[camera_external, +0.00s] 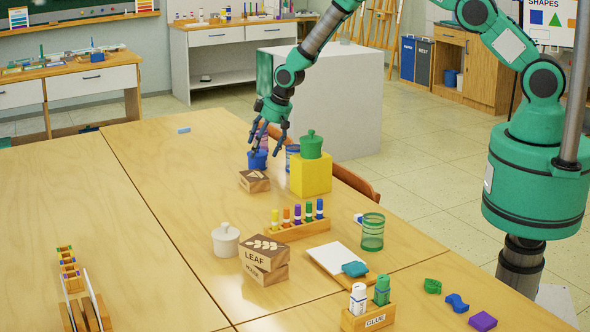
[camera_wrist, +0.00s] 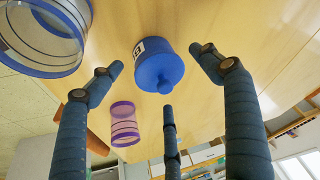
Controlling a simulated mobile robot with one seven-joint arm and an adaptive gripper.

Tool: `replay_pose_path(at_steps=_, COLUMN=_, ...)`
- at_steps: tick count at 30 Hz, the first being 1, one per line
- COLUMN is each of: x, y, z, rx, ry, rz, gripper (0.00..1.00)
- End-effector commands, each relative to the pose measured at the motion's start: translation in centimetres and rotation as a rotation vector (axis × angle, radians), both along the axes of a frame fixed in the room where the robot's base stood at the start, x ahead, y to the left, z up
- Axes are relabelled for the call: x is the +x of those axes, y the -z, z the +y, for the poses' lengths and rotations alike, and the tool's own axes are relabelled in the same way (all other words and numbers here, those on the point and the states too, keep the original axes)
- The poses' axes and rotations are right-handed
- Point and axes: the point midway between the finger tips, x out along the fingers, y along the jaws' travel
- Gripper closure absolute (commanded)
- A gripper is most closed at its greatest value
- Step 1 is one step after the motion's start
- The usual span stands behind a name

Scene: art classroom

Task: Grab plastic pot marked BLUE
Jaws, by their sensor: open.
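The blue lidded pot (camera_external: 257,160) stands on the wooden table, near its far edge. In the wrist view the blue pot (camera_wrist: 158,68) shows its knobbed lid and a white label on its side; the label's text is too small to read. My three-fingered gripper (camera_external: 268,138) is above and around the pot, pointing down. In the wrist view the spread fingers of my gripper (camera_wrist: 160,78) frame the pot with visible gaps. It is open and holds nothing. One finger overlaps the pot in the external view; I cannot tell whether they touch.
A blue mesh cup (camera_external: 292,153) and a yellow cube (camera_external: 311,177) carrying a green pot (camera_external: 311,146) stand right of the blue pot. A wooden block (camera_external: 254,181) lies in front. A purple mesh cup (camera_wrist: 124,124) is close by. The table's left part is mostly clear.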

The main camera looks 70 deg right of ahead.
Motion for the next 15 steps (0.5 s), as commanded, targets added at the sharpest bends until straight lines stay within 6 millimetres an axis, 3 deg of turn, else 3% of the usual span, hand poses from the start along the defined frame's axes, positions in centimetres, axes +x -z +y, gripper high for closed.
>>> replay_pose_path(at_steps=9, x=1.0, y=2.8, z=-0.1, rx=0.000, ry=0.000, rz=0.001, gripper=0.22)
replay_pose_path(at_steps=15, x=1.2, y=3.1, z=-0.1, rx=0.000, ry=0.000, rz=0.000, gripper=0.22)
